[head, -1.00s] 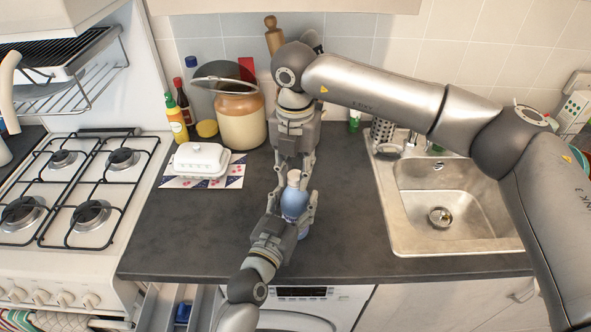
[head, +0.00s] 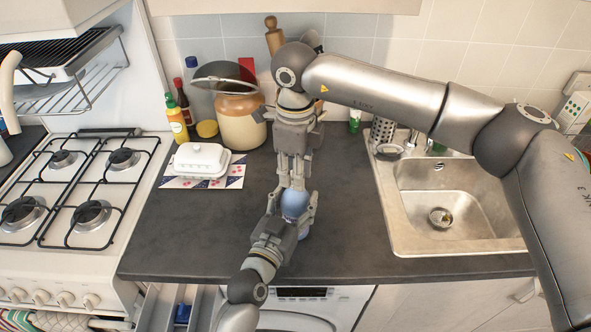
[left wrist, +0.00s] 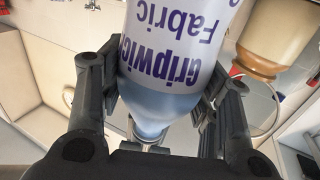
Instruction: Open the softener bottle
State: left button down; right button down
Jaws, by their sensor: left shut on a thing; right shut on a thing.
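The softener bottle (head: 294,205), blue with a white label, stands upright on the dark counter near its front edge. It also fills the top of the left wrist view (left wrist: 172,65), where its printed label appears upside down. My left gripper (head: 289,213) is shut around the bottle's body from the front left. My right gripper (head: 293,186) comes from behind and is shut on the bottle's cap. The cap is hidden between its fingers, so I cannot tell whether it has turned.
A butter dish (head: 201,158) sits on a patterned mat, with a brown and cream jar (head: 240,128) behind it. The stove (head: 75,190) is at the left, the sink (head: 440,205) at the right. An open drawer (head: 160,308) and a washer (head: 305,308) are below the counter.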

pick_arm(q)
jog(key=shift+f, duration=0.1)
pick_arm(e)
jog(key=n, duration=1.1)
jog(key=shift+n, duration=0.4)
jog(key=n, duration=0.3)
jog(key=shift+n, duration=0.4)
jog(key=shift+r, duration=0.2)
jog(key=shift+r, duration=0.95)
jog(key=shift+r, duration=2)
pick_arm(q)
jog(key=shift+c, duration=2)
grip_release()
